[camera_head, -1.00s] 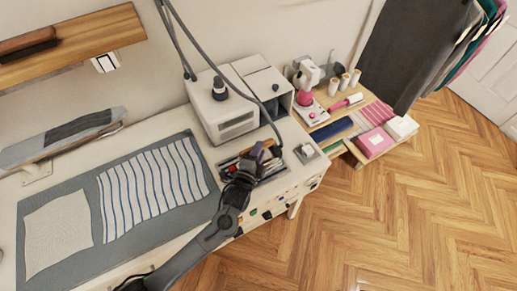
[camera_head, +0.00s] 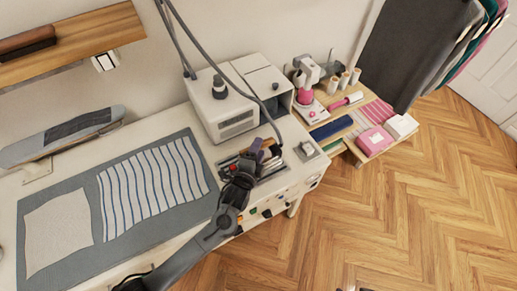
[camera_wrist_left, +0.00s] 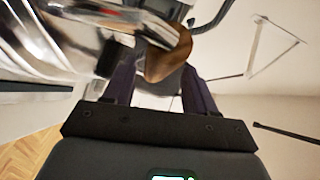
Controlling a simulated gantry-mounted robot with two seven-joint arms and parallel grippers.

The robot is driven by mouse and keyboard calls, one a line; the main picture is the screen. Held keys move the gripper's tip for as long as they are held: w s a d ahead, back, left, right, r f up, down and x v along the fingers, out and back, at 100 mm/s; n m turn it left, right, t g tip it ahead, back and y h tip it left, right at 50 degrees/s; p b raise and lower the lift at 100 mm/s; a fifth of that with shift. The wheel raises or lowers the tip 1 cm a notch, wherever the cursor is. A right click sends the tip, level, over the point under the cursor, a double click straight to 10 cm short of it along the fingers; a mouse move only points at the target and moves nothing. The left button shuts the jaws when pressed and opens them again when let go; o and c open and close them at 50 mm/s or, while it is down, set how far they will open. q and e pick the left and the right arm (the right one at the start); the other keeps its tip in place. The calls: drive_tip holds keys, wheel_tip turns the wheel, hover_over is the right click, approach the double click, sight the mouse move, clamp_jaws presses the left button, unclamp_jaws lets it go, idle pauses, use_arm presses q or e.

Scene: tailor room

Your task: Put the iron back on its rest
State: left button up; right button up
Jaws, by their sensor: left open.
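My left gripper (camera_head: 264,150) reaches over the right end of the worktable, beside the steam station. Its two purple fingers also show in the left wrist view (camera_wrist_left: 160,85), apart from each other. The iron shows close up in that view as a shiny metal body (camera_wrist_left: 65,40) with a brown handle (camera_wrist_left: 168,55). The rounded handle end lies between or just beyond the open fingers; I cannot tell if they touch it. In the head view the gripper hides most of the iron. I cannot clearly make out the rest; a dark tray-like area (camera_head: 272,171) lies beneath the gripper.
A white steam station (camera_head: 237,112) stands behind the gripper, with a dark hose hanging in front. A small metal item (camera_head: 307,150) lies to the right. A striped cloth (camera_head: 155,190) lies on the grey mat at left. A side shelf with a pink box (camera_head: 374,141) is farther right.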

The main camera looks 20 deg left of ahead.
use_arm(q)
drive_tip(key=s+a+n+g, duration=0.2)
drive_tip(key=s+n+g, duration=0.4)
drive_tip(key=s, duration=1)
drive_tip(key=s+a+n+g, duration=0.2)
drive_tip(key=s+n+g, duration=0.5)
drive_tip(key=s, duration=0.9)
drive_tip(key=shift+a+f+n, duration=0.15)
drive_tip(key=shift+f+n, duration=0.3)
drive_tip(key=shift+n, duration=0.05)
wheel_tip(320, 180, up, 20)
drive_tip(key=p, duration=2)
drive_tip(key=shift+r, duration=0.1)
